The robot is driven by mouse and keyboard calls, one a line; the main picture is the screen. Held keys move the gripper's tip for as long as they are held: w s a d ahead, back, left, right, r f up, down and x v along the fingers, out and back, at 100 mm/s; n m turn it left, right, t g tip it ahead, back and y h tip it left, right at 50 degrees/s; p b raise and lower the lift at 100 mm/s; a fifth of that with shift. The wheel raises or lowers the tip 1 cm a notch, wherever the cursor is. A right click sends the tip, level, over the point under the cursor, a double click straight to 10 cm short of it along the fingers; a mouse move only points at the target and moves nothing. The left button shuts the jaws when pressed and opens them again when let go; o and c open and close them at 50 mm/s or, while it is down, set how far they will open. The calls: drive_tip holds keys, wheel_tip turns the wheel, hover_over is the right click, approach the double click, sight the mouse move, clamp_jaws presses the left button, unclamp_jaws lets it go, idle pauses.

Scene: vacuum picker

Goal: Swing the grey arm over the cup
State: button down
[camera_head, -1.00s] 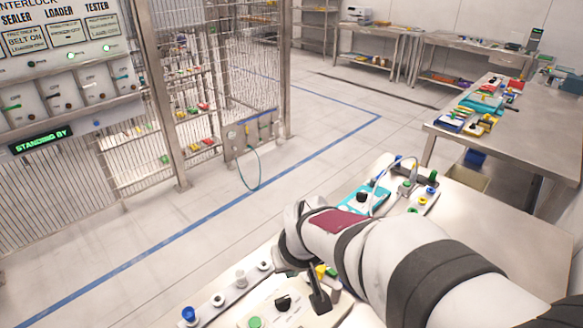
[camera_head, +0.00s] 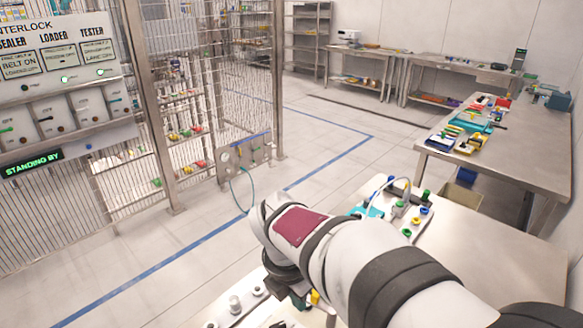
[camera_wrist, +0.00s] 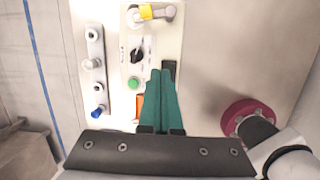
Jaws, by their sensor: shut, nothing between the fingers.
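In the wrist view a grey arm (camera_wrist: 163,13) with a yellow block (camera_wrist: 146,11) lies across the top end of a pale control panel (camera_wrist: 152,48). My gripper (camera_wrist: 165,72) is shut and empty. Its green fingers appear over the panel's lower half, below the grey arm in the picture and apart from it. I cannot tell their height. To the left, a grey strip (camera_wrist: 96,50) holds several small round pieces, one of them blue (camera_wrist: 97,112). I cannot tell which piece is the cup. In the head view my wrist hides most of the panel.
The panel carries a black knob (camera_wrist: 136,53), a green button (camera_wrist: 134,84) and an orange part (camera_wrist: 139,104) partly behind my fingers. In the head view another station (camera_head: 399,212) stands beyond my arm, and a bare tabletop (camera_head: 480,245) lies to the right.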

drive_tip(key=w+a+n, duration=0.1)
drive_tip(key=n, duration=0.2)
approach(309, 302)
drive_tip(key=s+a+x, duration=0.1)
drive_tip(key=x, duration=0.4)
drive_tip(key=shift+d, duration=0.4)
drive_tip(key=shift+w+d+m, duration=0.2)
drive_tip(key=shift+w+m, duration=0.3)
drive_tip(key=shift+w, duration=0.05)
drive_tip(key=shift+w+d, duration=0.25)
drive_tip(key=shift+w, duration=0.2)
